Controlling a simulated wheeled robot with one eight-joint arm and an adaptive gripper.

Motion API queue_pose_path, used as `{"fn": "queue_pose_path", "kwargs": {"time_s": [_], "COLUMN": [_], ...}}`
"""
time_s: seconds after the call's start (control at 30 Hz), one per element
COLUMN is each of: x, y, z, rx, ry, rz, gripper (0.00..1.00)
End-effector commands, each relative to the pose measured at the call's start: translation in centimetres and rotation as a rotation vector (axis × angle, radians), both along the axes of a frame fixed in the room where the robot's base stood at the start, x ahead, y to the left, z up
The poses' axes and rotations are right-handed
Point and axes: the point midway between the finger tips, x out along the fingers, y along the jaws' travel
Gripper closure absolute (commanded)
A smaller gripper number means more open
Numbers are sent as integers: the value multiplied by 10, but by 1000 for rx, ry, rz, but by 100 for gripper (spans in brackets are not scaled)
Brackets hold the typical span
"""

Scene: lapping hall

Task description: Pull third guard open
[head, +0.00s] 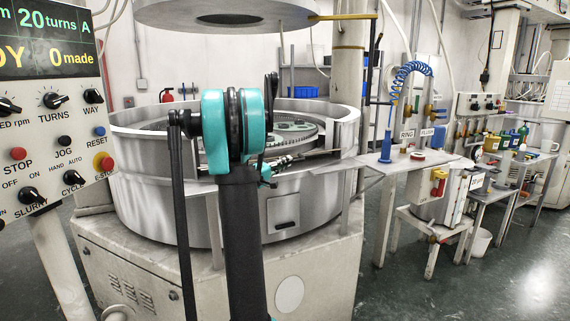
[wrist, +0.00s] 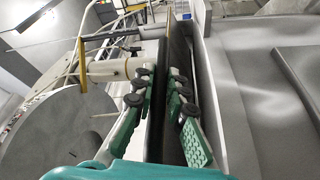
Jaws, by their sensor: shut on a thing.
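The round lapping machine has a curved grey metal guard wall (head: 165,205) around its plate (head: 300,133). A front guard panel (head: 286,212) bears a dark slot-like handle. The pictures do not mark which guard is third. In the wrist view my gripper (wrist: 160,78) has its green-padded fingers on both sides of a thin dark upright panel (wrist: 168,60), which looks like a guard edge, and is shut on it. In the head view my arm hides part of the machine's front, and the gripper shows only partly behind it, near the guard rim.
A control panel (head: 50,100) stands close at the left. A raised round upper plate (head: 222,12) hangs over the machine. At the right are a side table (head: 400,163) with a blue coiled hose (head: 412,70) and a white stool (head: 425,222). The floor at the lower right is clear.

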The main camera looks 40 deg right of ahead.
Motion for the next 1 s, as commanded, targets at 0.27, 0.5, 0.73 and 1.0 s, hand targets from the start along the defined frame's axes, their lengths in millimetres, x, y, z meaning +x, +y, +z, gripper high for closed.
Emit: {"fn": "queue_pose_path", "kwargs": {"time_s": [0.27,0.5,0.73,1.0], "x": [1,1,0,-6], "y": [0,0,10,61], "z": [0,1,-1,-8], "rx": [-1,-1,-1,-1], "ry": [0,0,0,0], "rz": [3,2,3,6], "gripper": [66,66,66,66]}}
